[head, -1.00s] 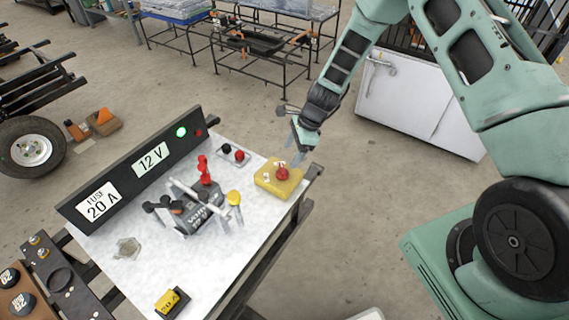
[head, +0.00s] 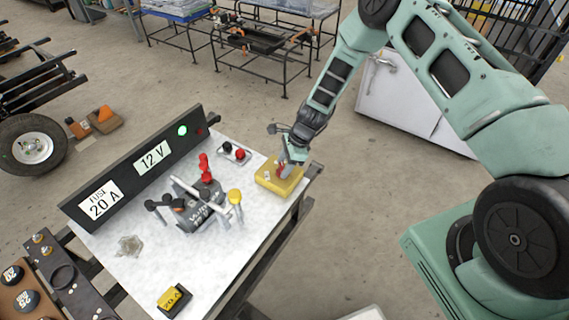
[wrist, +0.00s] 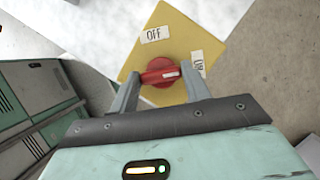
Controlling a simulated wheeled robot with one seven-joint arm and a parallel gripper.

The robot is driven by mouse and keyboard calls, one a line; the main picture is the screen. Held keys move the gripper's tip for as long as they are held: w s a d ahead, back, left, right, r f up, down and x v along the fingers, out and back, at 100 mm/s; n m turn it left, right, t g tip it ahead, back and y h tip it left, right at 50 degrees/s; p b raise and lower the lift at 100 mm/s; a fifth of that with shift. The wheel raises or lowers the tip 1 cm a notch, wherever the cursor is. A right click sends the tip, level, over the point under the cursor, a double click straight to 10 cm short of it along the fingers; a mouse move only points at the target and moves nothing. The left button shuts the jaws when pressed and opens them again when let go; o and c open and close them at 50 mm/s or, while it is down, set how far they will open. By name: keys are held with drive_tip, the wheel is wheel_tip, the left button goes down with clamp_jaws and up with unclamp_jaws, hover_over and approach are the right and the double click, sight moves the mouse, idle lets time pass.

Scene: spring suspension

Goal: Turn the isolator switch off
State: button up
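The isolator switch is a yellow box (head: 277,178) at the right end of the white board, with a red rotary knob (wrist: 161,72) on top. In the wrist view an OFF label (wrist: 154,35) is above the knob and a second label, seemingly ON, (wrist: 198,65) is to its right. The white mark on the knob points toward that second label. My gripper (wrist: 160,83) is open, with one finger on each side of the knob. I cannot tell whether the fingers touch it. In the head view my gripper (head: 286,167) partly hides the knob.
A black panel (head: 135,168) reads "FUSE 20 A" and "12 V", with a lit green lamp (head: 182,131). A yellow-topped post (head: 235,197) stands left of the switch. A 20 A fuse block (head: 173,300) is at the front.

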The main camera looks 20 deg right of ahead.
drive_tip(key=shift+n, duration=0.3)
drive_tip(key=n+b, duration=0.1)
drive_tip(key=n+g+b, duration=0.1)
drive_tip(key=n, duration=0.1)
drive_tip(key=shift+w+f+n+g+b, duration=0.15)
drive_tip(key=shift+w+n+g+b, duration=0.05)
drive_tip(key=shift+n+g+b, duration=0.1)
drive_tip(key=n+b, duration=0.1)
drive_tip(key=n, duration=0.1)
drive_tip(key=n+g+h+b, duration=0.1)
drive_tip(key=n, duration=0.1)
drive_tip(key=shift+w+g+b, duration=0.1)
drive_tip(key=shift+g+b, duration=0.2)
drive_tip(key=n+g+h+b, duration=0.1)
drive_tip(key=n+b, duration=0.1)
drive_tip(key=n, duration=0.3)
drive_tip(key=shift+a, duration=0.1)
drive_tip(key=n+h+b, duration=0.1)
drive_tip(key=n, duration=0.1)
drive_tip(key=n+g+b, duration=0.1)
drive_tip(key=n, duration=0.1)
drive_tip(key=shift+w+a+n+h, duration=0.1)
drive_tip(key=shift+n+h, duration=0.2)
drive_tip(key=shift+h, duration=0.1)
drive_tip(key=o, duration=1)
drive_tip(key=shift+r, duration=0.25)
